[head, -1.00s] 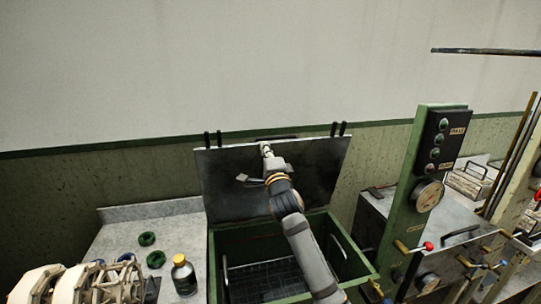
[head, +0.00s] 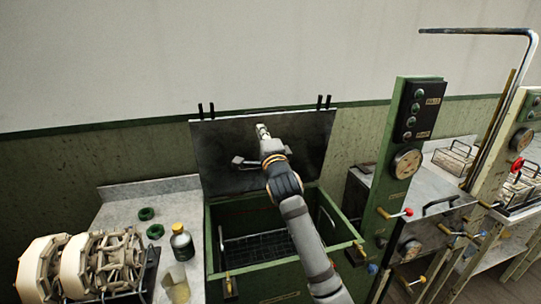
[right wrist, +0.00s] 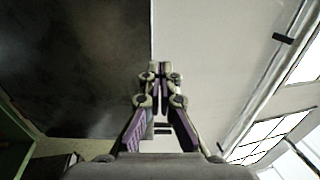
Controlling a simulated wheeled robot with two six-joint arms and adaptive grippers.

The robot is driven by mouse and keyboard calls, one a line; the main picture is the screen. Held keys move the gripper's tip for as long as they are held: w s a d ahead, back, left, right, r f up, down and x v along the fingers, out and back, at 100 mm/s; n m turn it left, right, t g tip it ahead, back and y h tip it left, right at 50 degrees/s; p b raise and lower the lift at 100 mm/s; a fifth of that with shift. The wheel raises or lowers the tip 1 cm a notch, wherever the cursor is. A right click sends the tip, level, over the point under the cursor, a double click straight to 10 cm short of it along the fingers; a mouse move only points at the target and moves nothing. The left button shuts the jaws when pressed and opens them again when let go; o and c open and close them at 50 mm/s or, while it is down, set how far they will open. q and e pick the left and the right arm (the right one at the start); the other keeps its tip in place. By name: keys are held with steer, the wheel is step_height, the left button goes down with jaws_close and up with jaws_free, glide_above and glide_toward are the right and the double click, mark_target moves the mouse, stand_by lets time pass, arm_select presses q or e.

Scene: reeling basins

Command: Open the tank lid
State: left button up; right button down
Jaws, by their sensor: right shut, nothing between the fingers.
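The tank lid (head: 215,150) is a dark grey panel that stands raised, close to upright, at the back of the green tank (head: 208,235). The tank is open and a wire basket (head: 260,247) shows inside it. My right gripper (head: 262,130) is in front of the lid near its upper edge, shut and empty. In the right wrist view the shut fingers (right wrist: 160,70) point at the lid's edge, with the dark lid face (right wrist: 75,60) to the left and pale wall to the right. Whether the fingers touch the lid I cannot tell. My left gripper is not in view.
A marble-topped counter (head: 120,212) left of the tank holds a bottle (head: 181,242), green rings (head: 146,214) and a white reel (head: 90,265). A green control post (head: 398,150) with gauge and levers stands close on the right.

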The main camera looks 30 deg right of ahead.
steer(key=s+a+f+n+g+y+b, duration=0.1)
steer(key=s+f+n+g, duration=0.5)
steer(key=f, duration=0.8)
steer(key=s+a+f+n+g+y+b, duration=0.15)
steer(key=s+f+n, duration=0.5)
steer(key=f, duration=0.75)
steer(key=s+a+f+n+g, duration=0.1)
steer(key=s+f+n+g, duration=0.3)
steer(key=s+f, duration=0.5)
steer(key=s+a+f+n+g, duration=0.1)
steer(key=s+f+n+g, duration=0.45)
steer(key=s, duration=0.65)
step_height(320, 180, down, 24)
steer(key=s+d+f+m, duration=0.1)
steer(key=d, duration=0.1)
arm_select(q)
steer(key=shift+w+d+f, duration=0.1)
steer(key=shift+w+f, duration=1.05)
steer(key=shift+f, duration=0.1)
arm_select(e)
steer(key=s+d+f+g, duration=0.1)
steer(key=s+f, duration=1.6)
steer(key=s, duration=0.2)
steer(key=shift+s+d+f+g+y, duration=0.25)
steer(key=shift+s+f+g+y, duration=0.1)
steer(key=shift+g+y, duration=0.1)
